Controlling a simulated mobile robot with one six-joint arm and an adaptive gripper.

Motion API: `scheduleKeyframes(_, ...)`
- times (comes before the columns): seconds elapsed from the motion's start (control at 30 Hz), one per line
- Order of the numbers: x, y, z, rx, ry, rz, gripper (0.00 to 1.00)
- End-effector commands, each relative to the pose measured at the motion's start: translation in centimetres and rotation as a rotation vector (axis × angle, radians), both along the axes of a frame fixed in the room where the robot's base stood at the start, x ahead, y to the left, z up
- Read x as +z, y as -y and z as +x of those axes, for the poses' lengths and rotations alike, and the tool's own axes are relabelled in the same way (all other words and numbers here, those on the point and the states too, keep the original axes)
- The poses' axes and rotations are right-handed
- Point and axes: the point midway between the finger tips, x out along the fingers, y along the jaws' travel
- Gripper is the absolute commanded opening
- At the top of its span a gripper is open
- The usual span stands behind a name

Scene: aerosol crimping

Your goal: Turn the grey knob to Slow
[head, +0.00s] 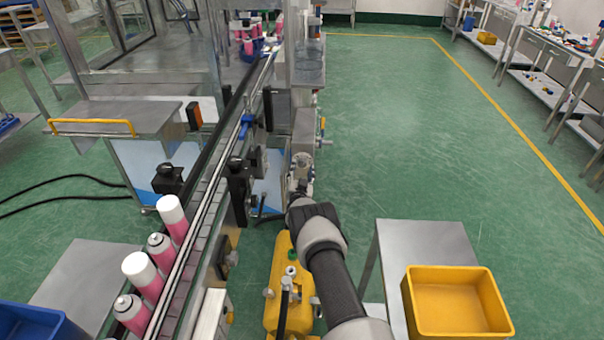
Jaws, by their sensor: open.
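My arm reaches up from the bottom centre, over the yellow tank. My gripper (299,188) is at its far end, beside the conveyor's right side. It is small here and partly covered by my own wrist, and it looks open with nothing in it. A small grey metal fitting (302,163) shows just beyond it. I cannot tell whether this is the grey knob, or whether my gripper touches it. No dial or Slow marking can be read.
A conveyor (205,205) carries pink cans (172,218), some with white caps. A yellow tank (284,262) stands below my arm. A yellow bin (455,303) sits on a grey table (425,243) at lower right. The green floor beyond is clear.

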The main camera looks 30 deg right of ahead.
Motion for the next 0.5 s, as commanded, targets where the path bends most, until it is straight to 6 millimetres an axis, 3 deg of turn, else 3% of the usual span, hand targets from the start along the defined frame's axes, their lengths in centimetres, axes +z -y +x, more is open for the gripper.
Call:
scheduleKeyframes(0.2,-0.04,0.86,1.16,0.0,0.001,0.001,0.49)
scheduleKeyframes(0.5,0.1,0.96,1.31,0.001,0.0,0.0,0.49)
